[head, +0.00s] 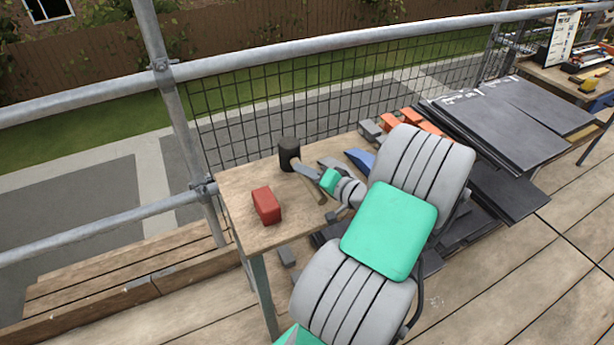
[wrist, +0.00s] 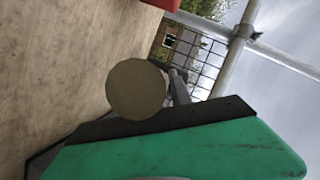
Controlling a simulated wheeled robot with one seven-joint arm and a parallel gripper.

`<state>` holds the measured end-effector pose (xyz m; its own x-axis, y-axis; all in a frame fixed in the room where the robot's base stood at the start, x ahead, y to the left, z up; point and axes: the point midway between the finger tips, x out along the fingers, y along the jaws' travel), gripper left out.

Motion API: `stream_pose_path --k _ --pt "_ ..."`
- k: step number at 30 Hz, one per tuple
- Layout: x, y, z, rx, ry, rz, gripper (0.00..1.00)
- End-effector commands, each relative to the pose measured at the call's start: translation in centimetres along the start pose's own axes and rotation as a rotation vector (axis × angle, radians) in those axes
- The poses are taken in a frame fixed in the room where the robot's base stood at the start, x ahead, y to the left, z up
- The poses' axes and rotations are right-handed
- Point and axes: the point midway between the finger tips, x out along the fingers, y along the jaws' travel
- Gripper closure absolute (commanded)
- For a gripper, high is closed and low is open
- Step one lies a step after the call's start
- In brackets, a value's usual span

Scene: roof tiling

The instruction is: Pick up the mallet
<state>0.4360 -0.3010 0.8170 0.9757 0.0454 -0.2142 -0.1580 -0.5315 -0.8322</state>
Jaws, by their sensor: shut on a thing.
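The mallet has a black head (head: 289,152) and a wooden handle (head: 319,194) that runs down to the right, over the wooden table (head: 238,190). My gripper (head: 308,171) reaches in from the right and is shut on the mallet's handle just beside the head. The fingers hide part of the handle. In the wrist view a round tan face (wrist: 136,90), apparently the butt end of the handle, shows next to the dark finger edge (wrist: 165,121). I cannot tell whether the mallet rests on the table or is slightly above it.
A red block (head: 266,205) stands in front of the mallet. A blue object (head: 360,158), a grey block (head: 371,131) and orange blocks (head: 411,118) lie toward the back right. Dark slates (head: 505,125) are stacked farther right. A scaffold rail (head: 250,59) and mesh run behind.

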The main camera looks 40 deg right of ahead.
Motion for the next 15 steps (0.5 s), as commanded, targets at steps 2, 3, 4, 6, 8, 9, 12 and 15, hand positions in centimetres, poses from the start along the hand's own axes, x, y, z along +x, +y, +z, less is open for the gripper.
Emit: stream_pose_path --k 2,3,4,6,8,9,12,15 --pt "-1.6 -1.2 -1.5 -0.008 0.008 -0.001 1.00" --pt "-2.6 -1.7 -2.0 -0.008 0.009 0.001 1.00" --pt "-3.3 -2.1 -2.6 -0.008 0.010 0.000 1.00" --pt "-5.0 -3.1 -3.6 -0.009 0.009 0.001 1.00" --pt "-6.5 -3.9 -4.5 -0.009 0.008 0.001 1.00" --pt "-7.8 -3.6 -4.9 -0.005 0.009 0.002 1.00" --pt "-10.9 -4.2 -6.2 0.000 0.009 0.002 1.00" --pt "-12.2 -4.8 -6.9 0.005 0.003 -0.001 1.00"
